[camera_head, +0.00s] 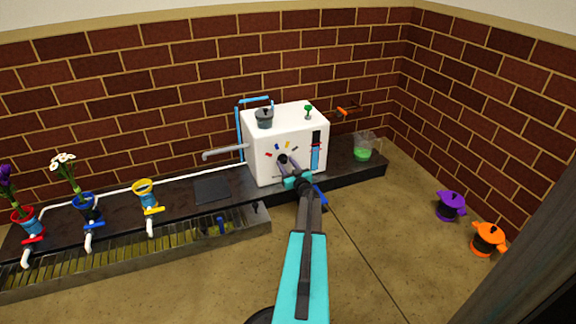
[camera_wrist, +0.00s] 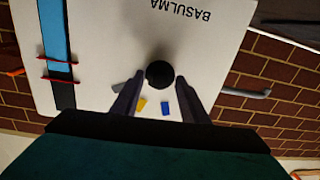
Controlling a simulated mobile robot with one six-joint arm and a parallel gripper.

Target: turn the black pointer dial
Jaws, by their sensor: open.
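The black dial (camera_head: 283,159) is on the front of a white machine (camera_head: 262,141), with small coloured marks in an arc around it. In the wrist view the round black dial (camera_wrist: 160,74) appears between my fingertips, upside down with the panel. Which way its pointer faces cannot be told. My gripper (camera_head: 287,167) is open in front of the panel, its two dark fingers (camera_wrist: 160,84) to either side of the dial. Whether they touch it is unclear. A yellow mark (camera_wrist: 142,104) and a blue mark (camera_wrist: 166,107) show between the fingers.
A blue level strip (camera_head: 316,154) is on the panel's right. A grey spout (camera_head: 225,152) sticks out left. A jug with green liquid (camera_head: 362,150) stands right of the machine. Potted flowers (camera_head: 84,204) and a yellow cup (camera_head: 144,192) stand left. Purple (camera_head: 451,206) and orange (camera_head: 488,238) pots are at right.

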